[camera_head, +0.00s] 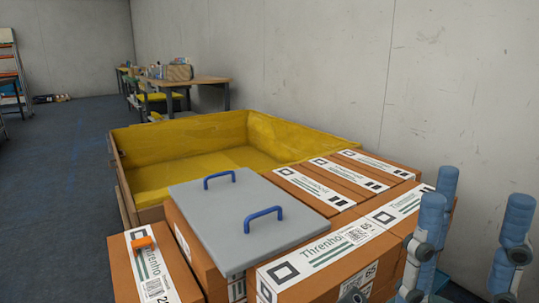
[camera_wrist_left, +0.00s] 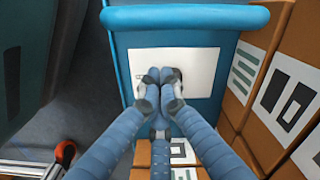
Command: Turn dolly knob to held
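In the left wrist view a blue dolly panel (camera_wrist_left: 213,95) carries a white plate (camera_wrist_left: 202,62) with a small dark knob (camera_wrist_left: 178,73), mostly hidden by my fingertips. My left gripper (camera_wrist_left: 160,78) has its blue fingers drawn together, tips side by side right over the knob. I cannot tell whether they touch or grip it, nor which way the knob points. The knob and my left gripper do not show in the head view. My right gripper (camera_head: 478,220) stands at the right edge of the head view, its blue fingers upright, spread apart and empty.
Orange-brown cartons (camera_head: 320,185) with white labels stand beside a yellow-lined bin (camera_head: 190,140). A small orange object (camera_head: 143,244) lies on the left carton. A caster (camera_wrist_left: 65,152) shows lower left in the wrist view.

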